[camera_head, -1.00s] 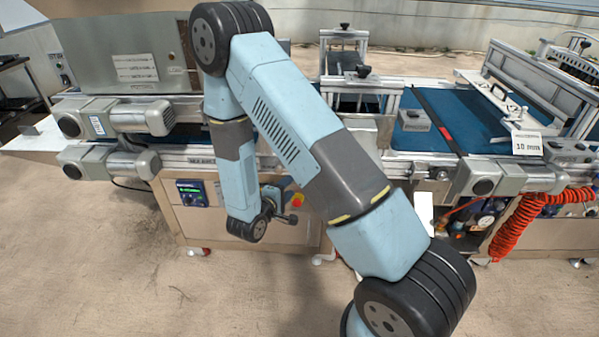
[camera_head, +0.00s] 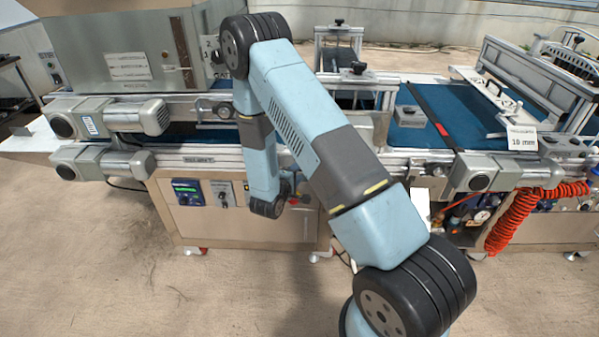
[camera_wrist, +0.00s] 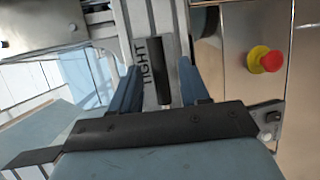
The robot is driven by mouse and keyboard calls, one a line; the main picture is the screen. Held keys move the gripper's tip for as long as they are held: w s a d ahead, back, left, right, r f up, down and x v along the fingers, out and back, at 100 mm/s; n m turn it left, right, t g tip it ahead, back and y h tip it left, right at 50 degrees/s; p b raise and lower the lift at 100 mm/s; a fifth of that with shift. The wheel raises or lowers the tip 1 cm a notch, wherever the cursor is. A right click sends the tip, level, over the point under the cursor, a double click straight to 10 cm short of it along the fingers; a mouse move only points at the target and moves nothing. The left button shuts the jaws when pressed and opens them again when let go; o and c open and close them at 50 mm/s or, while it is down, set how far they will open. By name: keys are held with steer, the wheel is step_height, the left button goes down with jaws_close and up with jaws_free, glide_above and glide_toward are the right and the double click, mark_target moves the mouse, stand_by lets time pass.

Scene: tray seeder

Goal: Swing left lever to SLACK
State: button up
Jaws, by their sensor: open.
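In the wrist view, a dark, rod-like lever handle (camera_wrist: 160,82) lies along a pale metal plate marked TIGHT (camera_wrist: 146,62). The two blue fingers of my gripper (camera_wrist: 157,74) are open, one on each side of the handle, with a visible gap on both sides. Nothing is clamped. The lever's pivot and any SLACK mark are not visible. In the head view my arm's end is low at the machine's front, and the gripper and handle are hidden behind it or too small to tell.
A red emergency button on a yellow base (camera_wrist: 264,60) stands right of the fingers on a metal panel. In the head view, a control panel with a green display (camera_head: 188,192) is left of my wrist. An orange coiled hose (camera_head: 520,215) hangs at right. The floor in front is clear.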

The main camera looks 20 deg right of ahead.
steer(key=shift+x, duration=0.85)
jaws_close()
